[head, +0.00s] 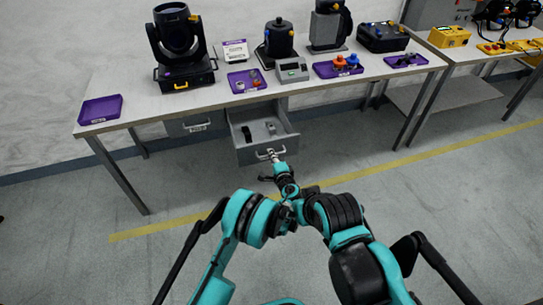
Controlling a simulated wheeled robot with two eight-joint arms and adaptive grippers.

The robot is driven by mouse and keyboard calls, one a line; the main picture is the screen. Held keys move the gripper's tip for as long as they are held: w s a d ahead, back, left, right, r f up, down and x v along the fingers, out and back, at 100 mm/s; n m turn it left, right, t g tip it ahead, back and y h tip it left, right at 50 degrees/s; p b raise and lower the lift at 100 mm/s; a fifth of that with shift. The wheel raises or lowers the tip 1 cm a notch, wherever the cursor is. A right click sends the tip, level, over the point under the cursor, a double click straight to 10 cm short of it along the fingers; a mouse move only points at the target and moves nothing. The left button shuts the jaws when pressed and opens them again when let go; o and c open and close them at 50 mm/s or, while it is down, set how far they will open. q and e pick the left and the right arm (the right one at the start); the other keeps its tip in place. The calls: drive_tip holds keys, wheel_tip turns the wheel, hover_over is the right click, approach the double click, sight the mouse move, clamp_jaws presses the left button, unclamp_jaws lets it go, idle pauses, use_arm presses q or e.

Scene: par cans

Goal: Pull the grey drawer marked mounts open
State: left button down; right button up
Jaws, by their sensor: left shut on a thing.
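The grey drawer (265,146) under the long table's middle stands pulled out, its inside showing. A few small dark and light pieces (271,128) lie in it. Its pale bar handle (263,156) is on the front panel. My left gripper (272,154) is at the handle, shut on it. The gripper covers part of the handle and front. I cannot read a mounts mark on it. A second grey drawer (178,129) to the left is shut, with its own handle.
Table legs stand left and right. The floor before the drawer, with a yellow line (160,229), is clear of objects.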

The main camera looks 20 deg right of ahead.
use_arm(q)
drive_tip(key=c, duration=1.9)
unclamp_jaws()
drive_tip(key=v, duration=0.8)
